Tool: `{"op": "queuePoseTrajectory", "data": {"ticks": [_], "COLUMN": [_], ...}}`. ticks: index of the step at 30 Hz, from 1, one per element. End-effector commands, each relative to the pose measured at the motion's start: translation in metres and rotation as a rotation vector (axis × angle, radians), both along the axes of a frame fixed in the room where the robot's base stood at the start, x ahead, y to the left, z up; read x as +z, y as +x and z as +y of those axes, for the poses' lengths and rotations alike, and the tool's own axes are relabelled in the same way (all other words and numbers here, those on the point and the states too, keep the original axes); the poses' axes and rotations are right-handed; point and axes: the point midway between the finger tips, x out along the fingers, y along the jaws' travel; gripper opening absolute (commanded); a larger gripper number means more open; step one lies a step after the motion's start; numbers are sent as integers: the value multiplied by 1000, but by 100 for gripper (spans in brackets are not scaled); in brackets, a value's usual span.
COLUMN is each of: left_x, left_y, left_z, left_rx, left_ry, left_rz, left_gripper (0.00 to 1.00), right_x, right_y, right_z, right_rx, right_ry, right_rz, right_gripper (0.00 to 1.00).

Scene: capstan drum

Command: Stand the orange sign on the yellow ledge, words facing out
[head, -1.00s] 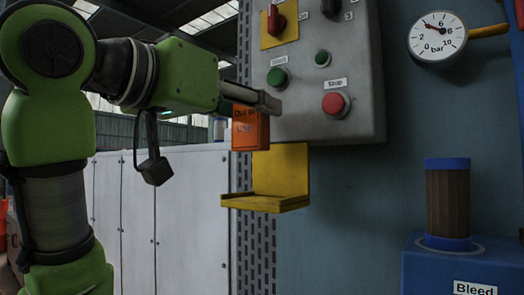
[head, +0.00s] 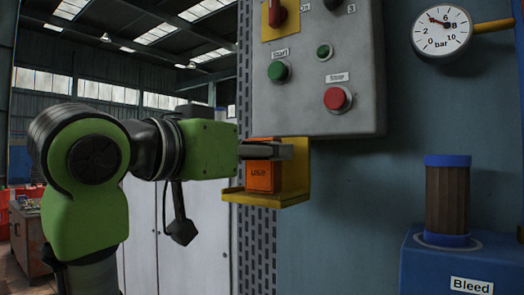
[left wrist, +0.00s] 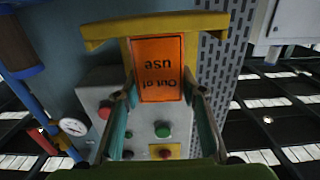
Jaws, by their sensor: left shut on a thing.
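The orange sign (head: 262,178) is upright at the yellow ledge (head: 270,200), in front of its back plate, with its lower edge just at the shelf. I cannot tell if it touches the shelf. Its words face out; "use" shows in the head view and "Out of use" reads upside down in the left wrist view (left wrist: 160,70), where the ledge (left wrist: 155,24) is at the top. My right gripper is not in view.
A grey control box (head: 315,75) with a green start button and red stop button hangs just above the ledge, close over my gripper. A pressure gauge (head: 441,33) and a blue unit (head: 455,262) stand to the right. The wall between is bare.

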Motion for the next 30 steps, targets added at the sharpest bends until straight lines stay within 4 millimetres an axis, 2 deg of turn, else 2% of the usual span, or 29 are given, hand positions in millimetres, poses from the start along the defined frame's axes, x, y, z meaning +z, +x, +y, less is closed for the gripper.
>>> {"op": "queuePoseTrajectory", "data": {"ticks": [3, 4, 5, 18, 22, 30], "left_x": [-4, -3, -3, 2, -1, -1], "left_y": [0, 0, 0, 0, -16, -65], "left_z": [0, 0, 0, 1, 13, 48], "left_rx": [0, 0, 0, 0, 2, 2], "left_ry": [0, 0, 0, 0, -1, -1], "left_rz": [0, 0, 0, 0, -4, -5], "left_gripper": [14, 45, 53, 54, 54, 54], "right_x": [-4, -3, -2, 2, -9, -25], "right_y": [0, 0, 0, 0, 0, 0], "right_z": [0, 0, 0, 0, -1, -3], "right_rx": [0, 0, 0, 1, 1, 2], "right_ry": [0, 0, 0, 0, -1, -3], "right_rz": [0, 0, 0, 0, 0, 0], "right_gripper": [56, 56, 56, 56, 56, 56]}}
